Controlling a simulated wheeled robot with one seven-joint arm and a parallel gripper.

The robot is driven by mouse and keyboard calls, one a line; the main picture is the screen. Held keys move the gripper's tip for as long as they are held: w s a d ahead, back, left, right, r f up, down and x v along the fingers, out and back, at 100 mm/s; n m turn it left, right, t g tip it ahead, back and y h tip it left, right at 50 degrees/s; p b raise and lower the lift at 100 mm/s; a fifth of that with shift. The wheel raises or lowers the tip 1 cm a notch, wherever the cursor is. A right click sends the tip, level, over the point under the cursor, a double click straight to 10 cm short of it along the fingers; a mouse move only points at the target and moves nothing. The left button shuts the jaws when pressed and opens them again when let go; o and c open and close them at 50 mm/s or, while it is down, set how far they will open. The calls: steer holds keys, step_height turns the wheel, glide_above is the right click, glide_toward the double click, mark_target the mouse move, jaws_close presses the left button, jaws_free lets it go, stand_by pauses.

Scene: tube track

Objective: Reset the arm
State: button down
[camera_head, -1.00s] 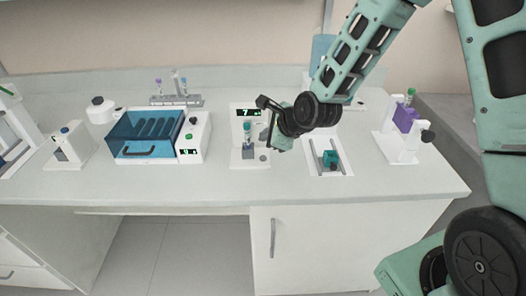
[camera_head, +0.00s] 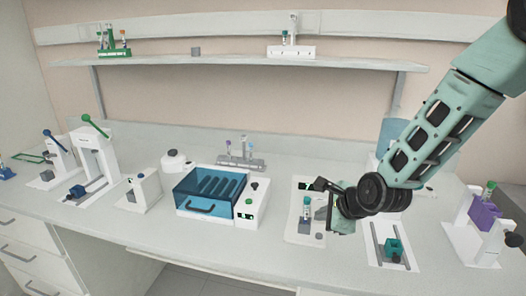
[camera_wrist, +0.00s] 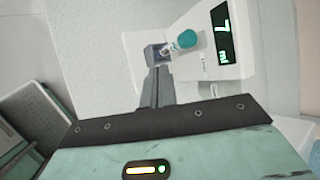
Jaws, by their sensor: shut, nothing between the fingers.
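My gripper (camera_head: 321,186) is in the right half of the head view, with its dark fingers just above and beside a small white device (camera_head: 301,226). The tube's teal cap (camera_wrist: 187,39) and the grey block (camera_wrist: 156,54) lie just beyond the fingertips. The device's lit display (camera_wrist: 224,35) is at the upper right. My arm reaches in from the upper right and is bent.
A blue-lidded box (camera_head: 211,190) stands left of the device. A white plate with rails and a teal block (camera_head: 393,246) lies to its right. A purple tube holder (camera_head: 484,214) stands at the far right. A shelf (camera_head: 230,60) with racks runs along the wall behind.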

steer(key=s+a+r+n+g+h, duration=0.1)
steer(key=s+r+n+g, duration=0.1)
steer(key=s+n, duration=0.7)
steer(key=s+a+r+n+g+h, duration=0.1)
steer(key=s+a+r+n+g, duration=0.1)
steer(key=s+n, duration=0.7)
steer(key=s+a+r+n+g+h, duration=0.1)
steer(key=s+r+n, duration=0.4)
steer(key=s+n, duration=0.5)
steer(key=s+a+g, duration=0.1)
steer(key=s+g, duration=0.1)
steer(key=shift+s+r+g, duration=0.15)
steer(key=shift+s+g, duration=0.25)
steer(key=shift+a, duration=0.15)
